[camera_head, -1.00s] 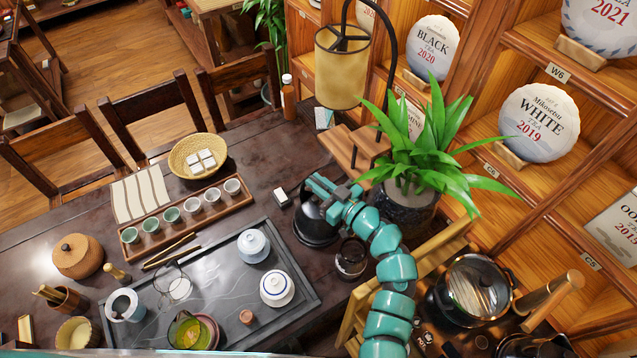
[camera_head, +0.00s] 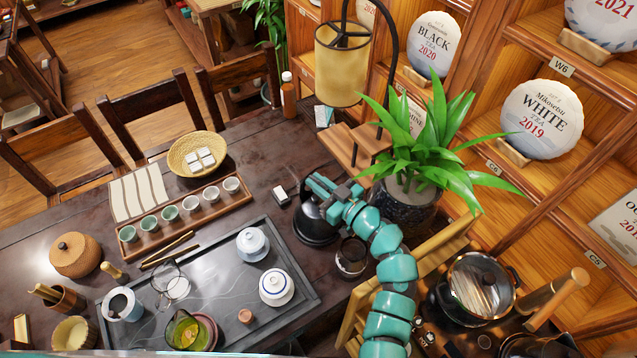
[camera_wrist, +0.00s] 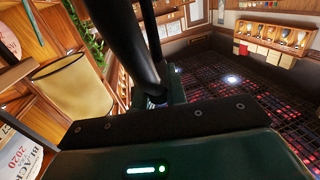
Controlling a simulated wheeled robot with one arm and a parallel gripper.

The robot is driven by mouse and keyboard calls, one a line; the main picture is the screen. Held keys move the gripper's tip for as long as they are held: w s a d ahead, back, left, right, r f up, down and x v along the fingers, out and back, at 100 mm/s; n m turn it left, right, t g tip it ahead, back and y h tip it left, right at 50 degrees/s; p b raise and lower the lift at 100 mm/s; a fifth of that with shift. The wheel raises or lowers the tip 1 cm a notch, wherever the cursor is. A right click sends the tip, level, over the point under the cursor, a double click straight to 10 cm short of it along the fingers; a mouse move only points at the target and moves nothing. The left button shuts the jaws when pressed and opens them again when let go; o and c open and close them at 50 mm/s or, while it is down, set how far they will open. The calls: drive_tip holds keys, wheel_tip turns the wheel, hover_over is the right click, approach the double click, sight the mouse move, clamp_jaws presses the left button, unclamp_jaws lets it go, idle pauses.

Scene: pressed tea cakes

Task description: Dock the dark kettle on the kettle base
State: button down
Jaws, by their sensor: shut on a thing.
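The dark kettle (camera_head: 313,226) stands on the table just right of the tea tray, partly hidden by my gripper. My gripper (camera_head: 318,187) is at the top of the kettle, shut on its handle. In the wrist view the dark curved handle (camera_wrist: 127,45) runs down between the jaws. I cannot make out a kettle base; what is under the kettle is hidden or too dark to tell.
A dark glass vessel (camera_head: 351,257) stands close to the right of the kettle. A potted plant (camera_head: 402,205) and a lamp (camera_head: 341,65) are behind. A small white box (camera_head: 280,195) is nearby.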

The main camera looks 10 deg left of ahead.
drive_tip(key=shift+f, duration=0.1)
drive_tip(key=c, duration=1.7)
unclamp_jaws()
drive_tip(key=shift+s, duration=0.1)
drive_tip(key=shift+d, duration=0.1)
drive_tip(key=shift+s+d+b, duration=0.1)
drive_tip(key=shift+b, duration=0.2)
drive_tip(key=shift+s+d+f+b, duration=0.25)
drive_tip(key=shift+s+d+b, duration=0.1)
drive_tip(key=shift+d+b, duration=0.2)
drive_tip(key=b+v, duration=0.5)
drive_tip(key=v, duration=0.4)
drive_tip(key=shift+b, duration=0.35)
drive_tip(key=shift+d+r, duration=0.1)
drive_tip(key=shift+r, duration=0.2)
